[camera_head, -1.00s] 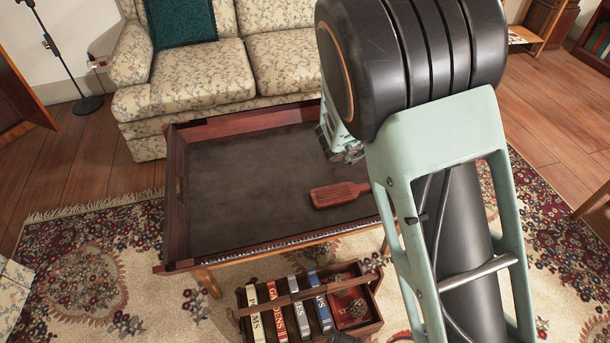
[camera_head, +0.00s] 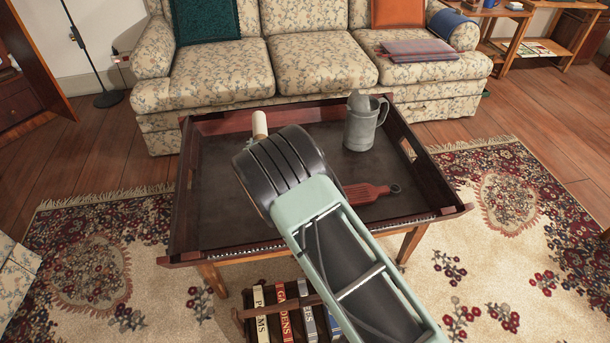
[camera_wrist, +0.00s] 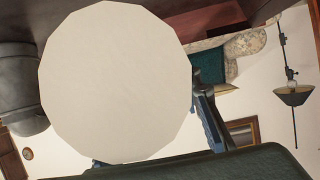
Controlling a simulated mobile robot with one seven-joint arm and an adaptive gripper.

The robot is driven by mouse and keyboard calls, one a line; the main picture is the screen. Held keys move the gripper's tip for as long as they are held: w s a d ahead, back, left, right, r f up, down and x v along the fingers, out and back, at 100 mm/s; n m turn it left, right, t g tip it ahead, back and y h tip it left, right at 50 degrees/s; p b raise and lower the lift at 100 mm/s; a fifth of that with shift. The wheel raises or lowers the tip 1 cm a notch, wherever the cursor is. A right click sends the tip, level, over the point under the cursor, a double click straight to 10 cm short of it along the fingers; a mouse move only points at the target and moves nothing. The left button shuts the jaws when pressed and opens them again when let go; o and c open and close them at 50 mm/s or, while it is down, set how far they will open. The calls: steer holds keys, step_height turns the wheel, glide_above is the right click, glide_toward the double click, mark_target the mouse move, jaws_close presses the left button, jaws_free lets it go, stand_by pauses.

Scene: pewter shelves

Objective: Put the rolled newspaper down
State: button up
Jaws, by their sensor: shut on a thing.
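The rolled newspaper (camera_head: 260,124) shows as a short cream cylinder above the back left part of the tray-topped table (camera_head: 222,205). In the wrist view its pale round end (camera_wrist: 115,80) fills much of the picture. My gripper (camera_wrist: 152,142) is shut on it; parts of the blue-grey fingers show beside and below the roll. In the head view my arm hides most of the gripper and the lower part of the roll. I cannot tell whether the roll touches the tabletop.
A grey metal tankard (camera_head: 360,128) stands on the table right of the roll. A red-brown paddle (camera_head: 367,193) lies near the front right. Raised wooden sides edge the table. A book crate (camera_head: 262,318) stands in front, a sofa (camera_head: 320,65) behind. The table's left part is clear.

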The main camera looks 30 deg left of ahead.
steer(key=shift+s+a+f+y, duration=0.3)
steer(key=shift+a+f, duration=0.15)
steer(key=shift+a, duration=0.05)
steer(key=shift+w+d+f, duration=0.1)
steer(key=shift+f, duration=0.15)
steer(key=w+d+f+b, duration=0.1)
steer(key=w+d+f, duration=0.1)
steer(key=d, duration=0.1)
steer(key=w+d+f+b, duration=0.1)
steer(key=w+d+f, duration=0.1)
steer(key=w+f, duration=0.1)
steer(key=w+d+f+b, duration=0.2)
steer(key=d, duration=0.1)
steer(key=shift+w+d+f, duration=0.35)
steer(key=shift+w+d+f+b, duration=0.2)
steer(key=shift+f+b, duration=0.1)
steer(key=shift+f, duration=0.5)
steer(key=shift+w+d+f+b, duration=0.2)
steer(key=shift+f+b, duration=0.1)
steer(key=shift+f, duration=0.5)
steer(key=shift+w+d+f+b, duration=0.2)
steer(key=shift+f+b, duration=0.1)
steer(key=shift+f, duration=0.5)
steer(key=shift+f, duration=0.15)
steer(key=o, duration=1.3)
steer(key=shift+s+f, duration=0.1)
